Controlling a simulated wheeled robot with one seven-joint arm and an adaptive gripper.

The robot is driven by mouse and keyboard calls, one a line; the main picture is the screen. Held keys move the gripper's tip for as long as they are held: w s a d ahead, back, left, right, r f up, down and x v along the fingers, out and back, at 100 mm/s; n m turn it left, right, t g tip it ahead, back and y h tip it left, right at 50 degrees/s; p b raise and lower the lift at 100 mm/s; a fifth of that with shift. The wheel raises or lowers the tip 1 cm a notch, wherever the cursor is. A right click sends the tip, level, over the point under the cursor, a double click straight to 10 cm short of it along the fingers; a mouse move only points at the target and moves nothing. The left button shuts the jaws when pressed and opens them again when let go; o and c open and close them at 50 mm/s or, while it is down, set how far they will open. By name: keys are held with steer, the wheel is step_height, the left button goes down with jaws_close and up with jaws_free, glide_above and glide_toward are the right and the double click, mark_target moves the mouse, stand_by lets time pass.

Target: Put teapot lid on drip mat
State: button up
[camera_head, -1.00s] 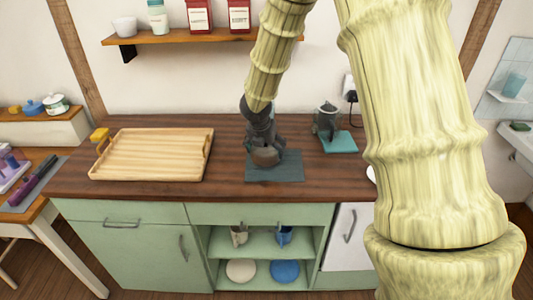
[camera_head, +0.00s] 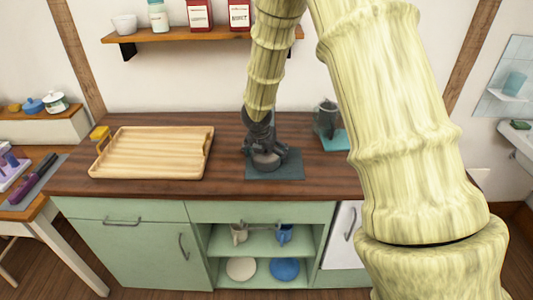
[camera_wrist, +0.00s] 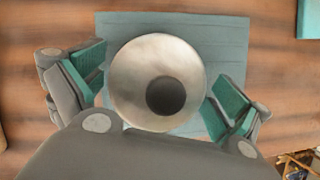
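The teapot lid (camera_wrist: 140,72) is a round, pale metallic disc with a dark knob, seen from above in the wrist view. It appears to rest on the blue-grey drip mat (camera_wrist: 227,45), towards the mat's left side. In the head view the lid (camera_head: 266,160) shows partly under my gripper (camera_head: 262,150), and the mat (camera_head: 291,168) lies on the brown counter. My gripper (camera_wrist: 158,88) is open, with one green-padded finger on either side of the lid. A visible gap separates each pad from the lid's rim.
A wooden tray (camera_head: 150,155) fills the counter's left part, with a yellow item (camera_head: 99,133) behind it. A wall shelf (camera_head: 200,38) hangs behind. Bare counter separates tray and drip mat.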

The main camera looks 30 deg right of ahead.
steer(key=v, duration=1.2)
steer(key=shift+p, duration=0.3)
